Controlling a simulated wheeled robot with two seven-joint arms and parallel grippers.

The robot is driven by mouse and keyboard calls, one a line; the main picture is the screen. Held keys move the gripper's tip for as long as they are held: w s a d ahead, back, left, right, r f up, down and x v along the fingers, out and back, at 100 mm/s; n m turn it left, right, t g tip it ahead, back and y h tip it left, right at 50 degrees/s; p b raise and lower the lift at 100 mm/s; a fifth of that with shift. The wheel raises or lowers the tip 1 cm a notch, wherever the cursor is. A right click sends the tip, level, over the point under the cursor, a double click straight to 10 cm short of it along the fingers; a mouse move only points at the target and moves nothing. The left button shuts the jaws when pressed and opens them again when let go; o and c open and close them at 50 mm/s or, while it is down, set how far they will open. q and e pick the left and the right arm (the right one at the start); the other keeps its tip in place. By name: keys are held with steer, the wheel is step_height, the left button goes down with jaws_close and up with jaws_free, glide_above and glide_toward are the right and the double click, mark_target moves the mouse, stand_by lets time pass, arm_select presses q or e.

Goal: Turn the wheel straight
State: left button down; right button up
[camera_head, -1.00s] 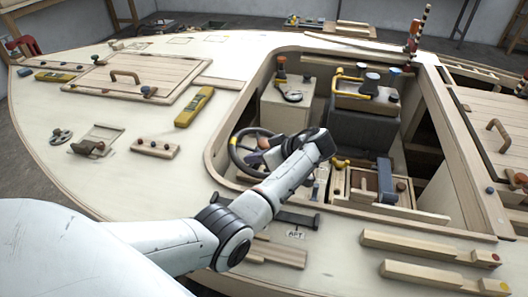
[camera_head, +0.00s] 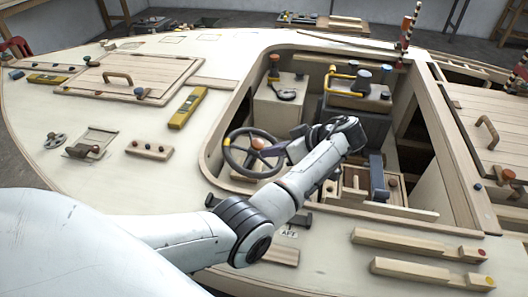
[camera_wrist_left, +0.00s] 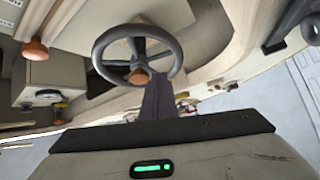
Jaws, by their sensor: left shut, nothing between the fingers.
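The steering wheel (camera_head: 252,153) is a dark ring with spokes and an orange-brown hub knob, in the cockpit opening. A yellow mark shows on the left of its rim in the head view. My left gripper (camera_head: 281,149) is shut and empty, its fingers pointing left toward the wheel's right side. In the left wrist view the wheel (camera_wrist_left: 103,48) stands ahead, and the dark shut fingers (camera_wrist_left: 158,92) overlap its lower rim near the knob. I cannot tell whether they touch. My right gripper is not in view.
A pale box (camera_head: 281,105) with a dark handle stands behind the wheel. A grey box with a yellow handle (camera_head: 337,73) is to its right. The cockpit's wooden rim (camera_head: 216,132) surrounds the opening. Wooden bars (camera_head: 418,247) lie on the deck at lower right.

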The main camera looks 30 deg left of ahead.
mark_target(254, 152)
arm_select(q)
steer(key=w+a+r+m+t+h+b, duration=0.25)
steer(key=w+a+m+t+h, duration=0.3)
steer(key=w+a+m, duration=0.35)
steer(key=s+d+m+g+h+b, duration=0.1)
steer(key=s+d+m+h, duration=0.4)
steer(key=s+m, duration=0.25)
steer(key=w+d+f+m+b, duration=0.1)
steer(key=w+f, duration=0.2)
steer(key=f, duration=0.7)
steer(key=shift+f, duration=0.2)
